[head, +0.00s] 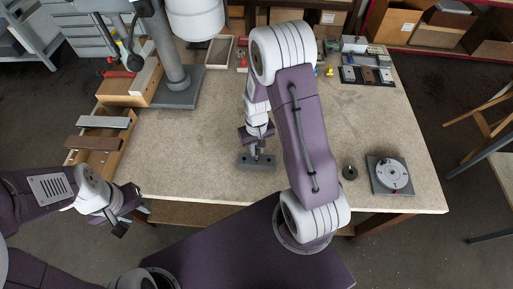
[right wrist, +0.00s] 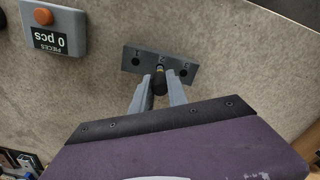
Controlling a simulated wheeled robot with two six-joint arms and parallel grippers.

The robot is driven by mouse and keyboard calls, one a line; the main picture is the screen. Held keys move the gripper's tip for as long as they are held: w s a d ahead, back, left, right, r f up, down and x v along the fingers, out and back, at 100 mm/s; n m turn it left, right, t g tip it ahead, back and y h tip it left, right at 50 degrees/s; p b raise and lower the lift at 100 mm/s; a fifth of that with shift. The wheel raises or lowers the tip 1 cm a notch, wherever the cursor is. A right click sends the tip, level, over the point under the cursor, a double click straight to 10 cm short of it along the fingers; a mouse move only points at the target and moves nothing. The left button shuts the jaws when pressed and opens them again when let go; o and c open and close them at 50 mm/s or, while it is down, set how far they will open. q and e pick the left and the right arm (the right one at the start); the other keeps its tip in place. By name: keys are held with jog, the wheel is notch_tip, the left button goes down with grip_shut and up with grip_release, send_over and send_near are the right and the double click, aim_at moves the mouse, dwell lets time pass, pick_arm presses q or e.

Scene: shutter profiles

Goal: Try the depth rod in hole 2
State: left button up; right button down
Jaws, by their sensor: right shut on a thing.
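The grey block with holes (head: 242,163) lies on the table below my right gripper. In the right wrist view the block (right wrist: 127,53) shows an open hole near each end, with small marks beside the holes. My right gripper (right wrist: 160,88) is shut on the depth rod (right wrist: 160,83), a dark knurled-looking piece between its fingers. The rod's front end is at the block's middle hole; I cannot tell whether it is inside or just over it. My left gripper (head: 138,208) is empty off the table's front left edge; its finger gap is unclear.
A counter box (right wrist: 52,27) with an orange button and "0 pcs" stands near the block. A round dial on a grey plate (head: 391,175) and a small dark round piece (head: 349,172) lie at right. A wooden tray (head: 105,140) with bars is at left.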

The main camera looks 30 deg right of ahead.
jog(key=shift+f+b, duration=0.55)
jog(key=shift+f, duration=0.2)
dwell(0.5)
dwell(0.4)
jog(key=shift+r+p, duration=2.7)
jog(key=shift+r, duration=0.35)
